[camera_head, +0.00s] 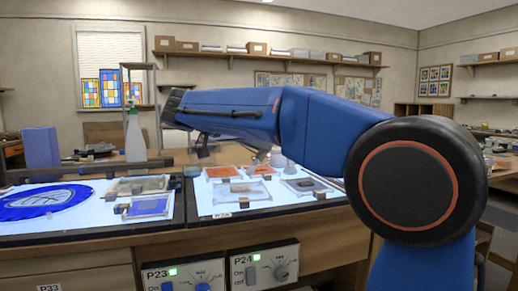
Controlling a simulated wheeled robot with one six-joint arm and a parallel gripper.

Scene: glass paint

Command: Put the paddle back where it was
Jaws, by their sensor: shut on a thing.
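My blue arm reaches from the right across the light table. My gripper (203,149) is small and dark under the arm's far left end, above the back of the table. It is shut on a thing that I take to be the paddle. The arm and the distance hide its shape, and I cannot make out its outline or whether it touches anything below. I see no other paddle clearly on the table.
The lit table (240,206) bears a blue round glass piece (44,201), framed panes (150,206) and orange panes (222,172). A spray bottle (135,137) and a purple box (41,147) stand at the back left. Switch boxes (264,268) hang on the front.

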